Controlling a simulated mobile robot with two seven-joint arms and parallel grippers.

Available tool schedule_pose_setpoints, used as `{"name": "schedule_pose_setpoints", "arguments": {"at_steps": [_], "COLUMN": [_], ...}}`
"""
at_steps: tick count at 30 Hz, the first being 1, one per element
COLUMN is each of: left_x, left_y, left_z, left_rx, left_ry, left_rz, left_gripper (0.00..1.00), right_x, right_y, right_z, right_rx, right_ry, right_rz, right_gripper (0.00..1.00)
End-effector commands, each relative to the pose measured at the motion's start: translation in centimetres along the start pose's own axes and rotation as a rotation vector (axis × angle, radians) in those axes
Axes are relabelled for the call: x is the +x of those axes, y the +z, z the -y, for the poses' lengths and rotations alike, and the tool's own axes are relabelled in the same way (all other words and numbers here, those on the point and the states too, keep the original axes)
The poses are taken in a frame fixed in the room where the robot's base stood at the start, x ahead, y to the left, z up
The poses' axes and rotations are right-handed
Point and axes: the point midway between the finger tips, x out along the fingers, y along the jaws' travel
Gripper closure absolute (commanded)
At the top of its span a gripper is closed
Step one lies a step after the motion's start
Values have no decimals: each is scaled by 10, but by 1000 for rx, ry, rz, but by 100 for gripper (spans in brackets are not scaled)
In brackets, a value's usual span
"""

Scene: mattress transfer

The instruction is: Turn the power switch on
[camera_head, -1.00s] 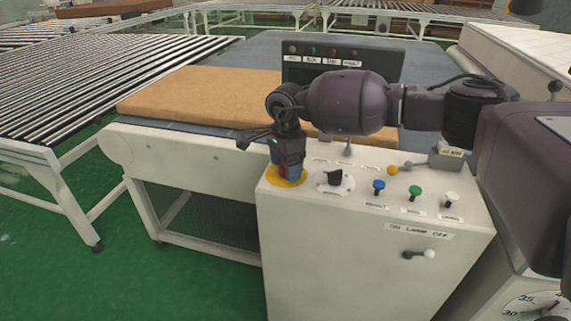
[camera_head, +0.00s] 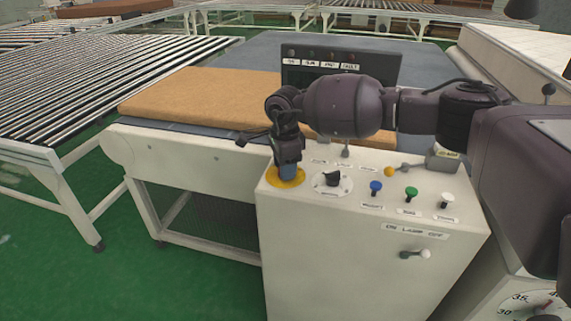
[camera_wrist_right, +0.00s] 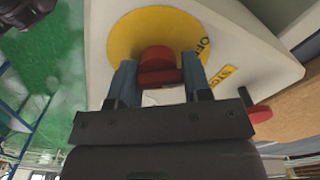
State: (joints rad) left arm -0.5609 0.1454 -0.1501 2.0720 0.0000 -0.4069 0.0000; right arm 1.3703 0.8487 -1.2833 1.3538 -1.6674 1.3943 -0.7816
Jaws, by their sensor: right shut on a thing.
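A round yellow plate with a red knob at its centre sits at the left end of the control box top. In the wrist view the yellow plate (camera_wrist_right: 125,38) carries the letters "OFF" along its right side. My right gripper (camera_head: 288,178) points down onto the plate. In the wrist view its two blue fingers (camera_wrist_right: 158,75) are on either side of the red knob (camera_wrist_right: 157,58), shut on it. The head view hides the knob behind the gripper. My left gripper is not in view.
The white control box (camera_head: 330,250) also carries a black rotary switch (camera_head: 332,180), blue (camera_head: 376,187), green (camera_head: 411,193) and white (camera_head: 446,200) buttons and a front lever (camera_head: 415,254). A tan mattress (camera_head: 190,97) lies behind. A roller conveyor (camera_head: 90,90) stands left.

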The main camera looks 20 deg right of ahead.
Motion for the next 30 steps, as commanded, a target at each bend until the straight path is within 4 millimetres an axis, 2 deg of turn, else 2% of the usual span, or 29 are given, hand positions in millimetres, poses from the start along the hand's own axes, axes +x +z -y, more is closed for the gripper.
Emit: {"name": "schedule_pose_setpoints", "arguments": {"at_steps": [3,10,23,30], "left_x": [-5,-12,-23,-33], "left_y": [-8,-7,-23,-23], "left_z": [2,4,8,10], "left_rx": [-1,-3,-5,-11], "left_ry": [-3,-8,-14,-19], "left_rz": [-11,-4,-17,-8], "left_gripper": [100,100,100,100], "right_x": [-5,-5,-5,-5], "right_y": [0,0,-1,-2], "right_z": [0,0,0,0], "right_rx": [104,323,733,959], "right_ry": [-3,-3,-3,-2], "right_rz": [0,1,1,1], "right_gripper": [79,79,79,79]}}
